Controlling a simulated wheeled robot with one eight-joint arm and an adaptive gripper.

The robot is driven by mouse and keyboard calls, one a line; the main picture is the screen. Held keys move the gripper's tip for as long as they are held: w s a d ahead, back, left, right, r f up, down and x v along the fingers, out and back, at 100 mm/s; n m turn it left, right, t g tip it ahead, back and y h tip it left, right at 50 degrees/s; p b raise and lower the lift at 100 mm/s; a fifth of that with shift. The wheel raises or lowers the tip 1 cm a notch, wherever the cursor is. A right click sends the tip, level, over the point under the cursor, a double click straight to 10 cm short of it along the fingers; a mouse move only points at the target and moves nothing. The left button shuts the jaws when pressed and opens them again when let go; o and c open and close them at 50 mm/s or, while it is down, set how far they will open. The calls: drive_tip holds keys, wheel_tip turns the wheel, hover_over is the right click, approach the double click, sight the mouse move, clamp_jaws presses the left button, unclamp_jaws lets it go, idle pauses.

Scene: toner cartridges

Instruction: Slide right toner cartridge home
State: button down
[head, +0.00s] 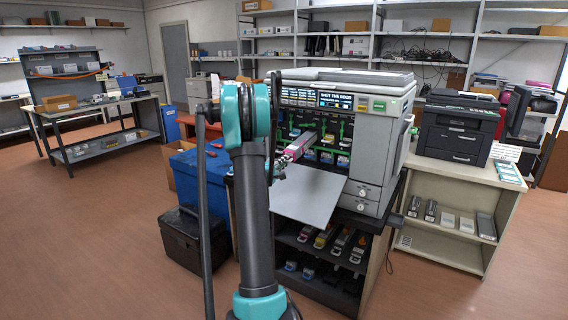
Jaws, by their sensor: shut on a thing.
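The printer (392,112) stands open, with its front door (312,194) folded down as a flat grey shelf. A grey toner cartridge with a magenta end (297,147) sticks out of the open bay, tilted in the picture. My gripper (281,163) is shut on its near end, mostly hidden behind my arm. How deep the cartridge sits cannot be told. To its right, several cartridge ends (343,160) with bluish labels sit low in the bay among green levers. The bay's left part is hidden by my arm.
Spare cartridges lie on the dark shelf (322,240) under the printer. A blue bin (207,190) and a black case (190,237) stand to the left. A side cabinet (450,195) carries a black printer (457,132) at right. The floor at left is clear.

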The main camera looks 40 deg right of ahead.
sight(284, 153)
drive_tip(key=shift+r, duration=0.15)
drive_tip(key=shift+r, duration=1.8)
drive_tip(key=shift+f+x, duration=0.25)
drive_tip(key=shift+x, duration=3.25)
drive_tip(key=shift+f+x, duration=0.2)
drive_tip(key=shift+x, duration=3.3)
drive_tip(key=shift+f+x, duration=0.25)
drive_tip(key=shift+x, duration=3.25)
drive_tip(key=shift+w, duration=0.15)
drive_tip(key=c, duration=1.5)
unclamp_jaws()
drive_tip(key=shift+c, duration=0.2)
